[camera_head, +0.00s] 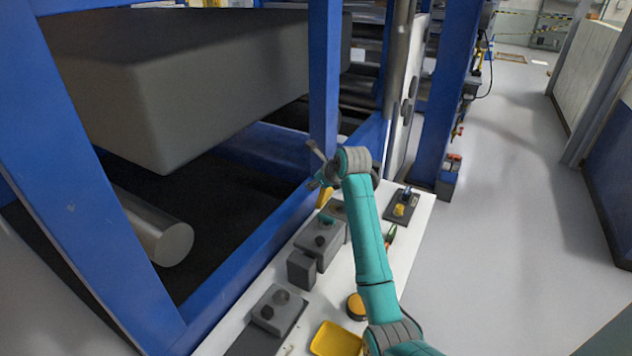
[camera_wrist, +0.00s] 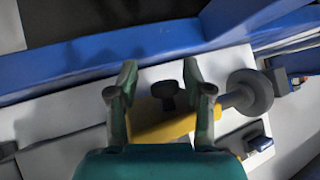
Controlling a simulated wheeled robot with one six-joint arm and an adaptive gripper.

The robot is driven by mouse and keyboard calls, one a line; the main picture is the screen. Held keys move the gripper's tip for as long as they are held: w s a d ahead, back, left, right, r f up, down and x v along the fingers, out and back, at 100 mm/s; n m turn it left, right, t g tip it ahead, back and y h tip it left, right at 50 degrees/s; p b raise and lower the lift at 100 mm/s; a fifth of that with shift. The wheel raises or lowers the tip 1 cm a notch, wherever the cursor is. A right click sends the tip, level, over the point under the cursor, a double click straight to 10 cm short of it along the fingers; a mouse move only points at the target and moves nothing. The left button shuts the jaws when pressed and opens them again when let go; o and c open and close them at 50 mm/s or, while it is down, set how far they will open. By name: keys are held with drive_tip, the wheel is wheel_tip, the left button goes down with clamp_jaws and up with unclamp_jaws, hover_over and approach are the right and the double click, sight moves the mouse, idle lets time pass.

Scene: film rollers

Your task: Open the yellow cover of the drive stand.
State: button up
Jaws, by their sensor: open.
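A yellow part (camera_wrist: 162,132), which looks like the cover of the drive stand, lies below my gripper in the wrist view, partly hidden by the fingers and palm. A dark knob (camera_wrist: 166,92) stands at its edge, between the fingers in the picture. My gripper (camera_wrist: 160,86) is open, with one finger on each side of the yellow part and nothing held. I cannot tell whether a finger touches it. In the head view my gripper (camera_head: 316,184) is over the white bench beside the blue frame, and a bit of yellow (camera_head: 325,218) shows just below it.
A grey disc on a shaft (camera_wrist: 248,92) is right of the fingers. On the white bench (camera_head: 300,328) stand grey boxes (camera_head: 320,240), a yellow tray (camera_head: 336,340) and a round yellow piece (camera_head: 357,305). A blue post (camera_head: 324,75) rises close behind my gripper. The floor at right is clear.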

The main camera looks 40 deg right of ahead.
drive_tip(key=v, duration=1.1)
drive_tip(key=shift+s, duration=0.15)
drive_tip(key=shift+a, duration=0.15)
